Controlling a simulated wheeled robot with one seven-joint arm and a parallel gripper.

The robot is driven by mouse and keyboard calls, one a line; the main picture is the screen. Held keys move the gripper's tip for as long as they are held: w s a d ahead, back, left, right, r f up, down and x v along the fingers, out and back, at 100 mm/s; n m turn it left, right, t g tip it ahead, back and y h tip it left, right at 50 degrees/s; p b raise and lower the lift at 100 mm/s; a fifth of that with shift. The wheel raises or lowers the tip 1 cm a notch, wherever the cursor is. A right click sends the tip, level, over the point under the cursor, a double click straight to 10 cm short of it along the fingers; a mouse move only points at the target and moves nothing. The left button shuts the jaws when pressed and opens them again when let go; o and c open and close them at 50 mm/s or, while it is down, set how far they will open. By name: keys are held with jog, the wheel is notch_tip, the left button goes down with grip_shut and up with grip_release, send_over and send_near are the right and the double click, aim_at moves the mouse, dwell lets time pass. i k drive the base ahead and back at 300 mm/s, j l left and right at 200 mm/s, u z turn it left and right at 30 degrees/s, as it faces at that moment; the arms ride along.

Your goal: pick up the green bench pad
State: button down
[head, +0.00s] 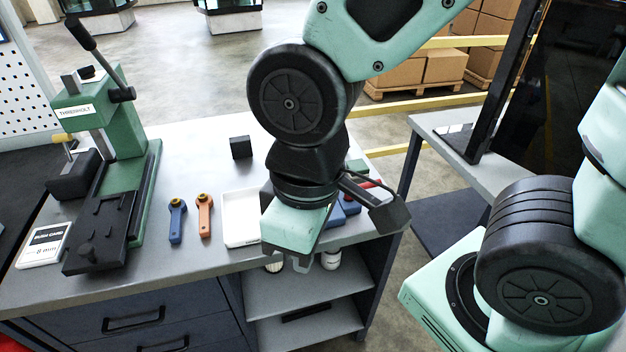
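A small strip of green (358,166) shows at the right end of the workbench, just behind my wrist. It may be the green bench pad, but most of it is hidden by my arm. My gripper (310,256) hangs over the front edge of the bench, right of the white tray. Its mint housing and dark wrist cover the fingers, so I cannot see how far apart they are or whether anything is between them.
A green press (118,150) stands at the left by a bush card (44,244). A blue tool (177,220), an orange tool (205,215), a white tray (241,218) and a black block (241,147) lie mid-bench. Red (370,183) and blue items (349,206) sit beside my wrist.

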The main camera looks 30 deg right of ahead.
aim_at(359, 166)
jog(key=z, duration=0.75)
jog(key=i+j+u, duration=0.2)
jog(key=i, duration=0.35)
jog(key=l, duration=0.1)
